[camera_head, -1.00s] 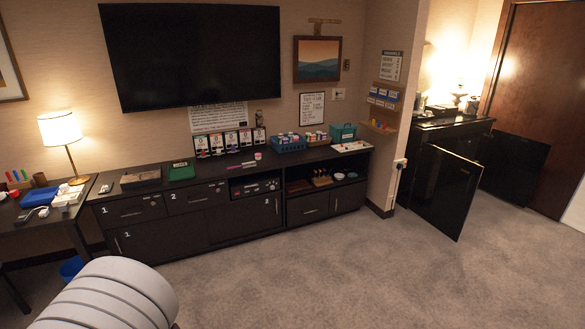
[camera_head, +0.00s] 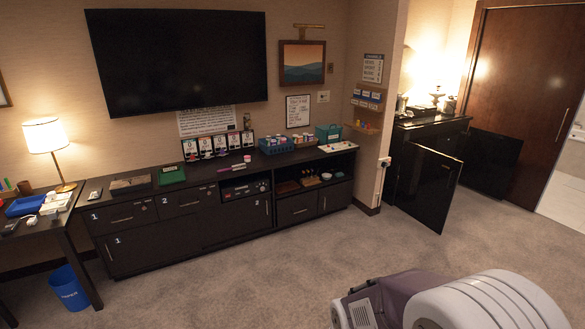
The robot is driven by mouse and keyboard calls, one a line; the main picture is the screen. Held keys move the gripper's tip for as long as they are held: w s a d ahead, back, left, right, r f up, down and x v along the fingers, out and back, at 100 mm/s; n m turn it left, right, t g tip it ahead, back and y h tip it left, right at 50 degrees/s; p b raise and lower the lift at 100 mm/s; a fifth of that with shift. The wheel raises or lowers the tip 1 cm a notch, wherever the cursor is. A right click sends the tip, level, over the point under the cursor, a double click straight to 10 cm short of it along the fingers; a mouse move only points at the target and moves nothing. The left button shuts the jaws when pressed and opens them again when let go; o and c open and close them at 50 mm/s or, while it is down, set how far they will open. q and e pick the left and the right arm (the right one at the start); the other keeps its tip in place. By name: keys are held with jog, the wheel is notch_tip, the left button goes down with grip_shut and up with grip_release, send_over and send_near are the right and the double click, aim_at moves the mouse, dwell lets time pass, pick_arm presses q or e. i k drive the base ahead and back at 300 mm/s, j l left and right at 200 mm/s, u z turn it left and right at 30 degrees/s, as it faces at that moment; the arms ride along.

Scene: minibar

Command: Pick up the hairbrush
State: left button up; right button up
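No hairbrush can be made out for certain. A small, thin pink item (camera_head: 238,165) lies on the dark counter (camera_head: 210,177) below the TV and could be it, but it is too small to tell. A part of one of my arms (camera_head: 470,303) shows at the bottom right. Neither gripper is in view.
Several dispensers, a blue basket (camera_head: 277,146) and a teal basket (camera_head: 328,134) stand on the counter. A desk with a lamp (camera_head: 44,136) is at the left, a blue bin (camera_head: 68,288) below it. A black cabinet door (camera_head: 428,188) stands open. The carpet (camera_head: 270,275) is clear.

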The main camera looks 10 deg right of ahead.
aim_at(235, 167)
jog(key=i+u, duration=0.1)
jog(key=i, duration=1.95)
jog(key=i+u, duration=0.15)
jog(key=i, duration=0.35)
jog(key=i+l+u, duration=0.2)
jog(key=i, duration=0.25)
jog(key=i+l+u, duration=0.15)
jog(key=i, duration=0.3)
jog(key=i+l+u, duration=0.15)
jog(key=i, duration=0.35)
jog(key=i+l+u, duration=0.15)
jog(key=i+l, duration=0.2)
jog(key=i, duration=0.05)
